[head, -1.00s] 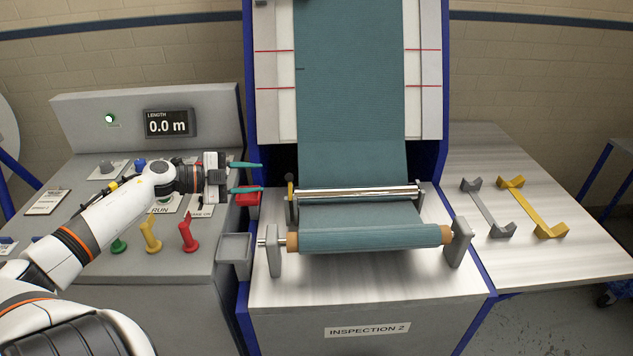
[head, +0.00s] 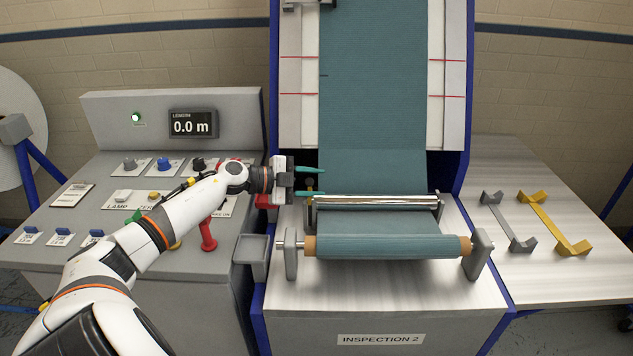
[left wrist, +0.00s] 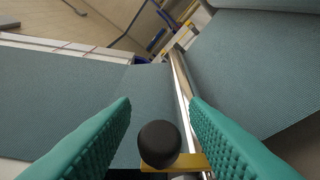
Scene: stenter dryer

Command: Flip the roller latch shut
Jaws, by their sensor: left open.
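The roller latch shows in the left wrist view as a black ball knob (left wrist: 158,143) on a yellow lever (left wrist: 182,163), by the end of the chrome roller (left wrist: 182,82). In the head view the chrome roller (head: 375,202) lies across the teal cloth, and the latch at its left end is mostly hidden by my gripper. My left gripper (head: 322,182) is open, with teal fingers reaching right over the roller's left end. In the left wrist view the knob appears between the open fingers (left wrist: 160,103), with no clear contact. My right gripper is out of view.
A cloth roll (head: 390,246) sits in front of the chrome roller between grey brackets. A grey tray (head: 252,256) is at its left. The control panel (head: 100,225) with knobs and levers lies under my left arm. Grey (head: 508,222) and yellow (head: 553,222) handled bars lie on the right table.

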